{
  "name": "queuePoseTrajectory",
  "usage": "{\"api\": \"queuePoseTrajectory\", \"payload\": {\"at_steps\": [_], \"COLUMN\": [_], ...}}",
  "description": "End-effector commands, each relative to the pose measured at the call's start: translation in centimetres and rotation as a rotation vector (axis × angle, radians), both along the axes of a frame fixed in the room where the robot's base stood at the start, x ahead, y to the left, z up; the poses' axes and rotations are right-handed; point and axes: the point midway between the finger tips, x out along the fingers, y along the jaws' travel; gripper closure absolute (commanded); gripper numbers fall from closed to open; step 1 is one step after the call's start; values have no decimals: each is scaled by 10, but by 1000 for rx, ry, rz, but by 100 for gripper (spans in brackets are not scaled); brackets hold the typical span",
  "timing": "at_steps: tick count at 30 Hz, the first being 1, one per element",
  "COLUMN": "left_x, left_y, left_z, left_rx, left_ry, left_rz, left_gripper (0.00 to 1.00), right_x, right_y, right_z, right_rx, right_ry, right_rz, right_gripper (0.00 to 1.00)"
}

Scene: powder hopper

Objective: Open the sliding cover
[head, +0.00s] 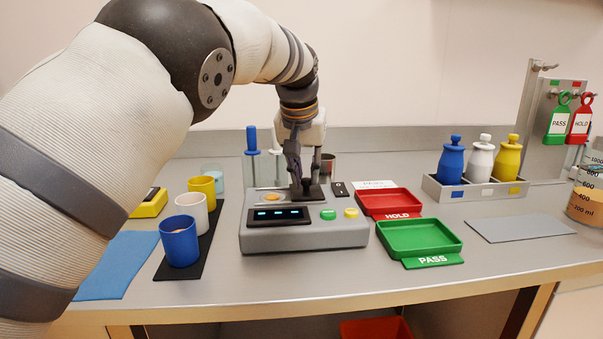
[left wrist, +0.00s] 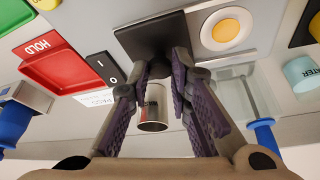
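The sliding cover (head: 315,194) is a flat black plate with a small upright handle, on top of the grey hopper unit (head: 305,235). In the left wrist view the black plate (left wrist: 150,35) lies beside a white ring with a round yellow-orange centre (left wrist: 227,29) and does not cover it. The same orange spot (head: 272,197) shows in the head view. My left gripper (head: 298,182) points down at the plate. In the left wrist view its fingertips (left wrist: 163,66) close around the dark handle, which they largely hide. My right gripper is not in view.
A red HOLD tray (head: 390,203) and a green PASS tray (head: 420,237) stand right of the unit. Blue, white and yellow cups (head: 180,243) stand left. A black rocker switch (left wrist: 103,67) sits beside the cover. A metal can (left wrist: 152,112) stands behind.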

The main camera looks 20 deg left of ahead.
Motion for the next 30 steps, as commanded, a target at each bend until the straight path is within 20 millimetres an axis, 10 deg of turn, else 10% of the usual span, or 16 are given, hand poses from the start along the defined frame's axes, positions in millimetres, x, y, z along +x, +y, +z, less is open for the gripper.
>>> {"api": "queuePoseTrajectory", "payload": {"at_steps": [13, 30], "left_x": [-2, -44], "left_y": [0, -10], "left_z": [7, 110], "left_rx": [0, 0], "left_ry": [-2, 1], "left_rz": [0, 0], "left_gripper": [61, 61], "right_x": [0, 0], "right_y": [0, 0], "right_z": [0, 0], "right_rx": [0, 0], "right_ry": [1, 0], "right_rz": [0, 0], "right_gripper": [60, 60]}}
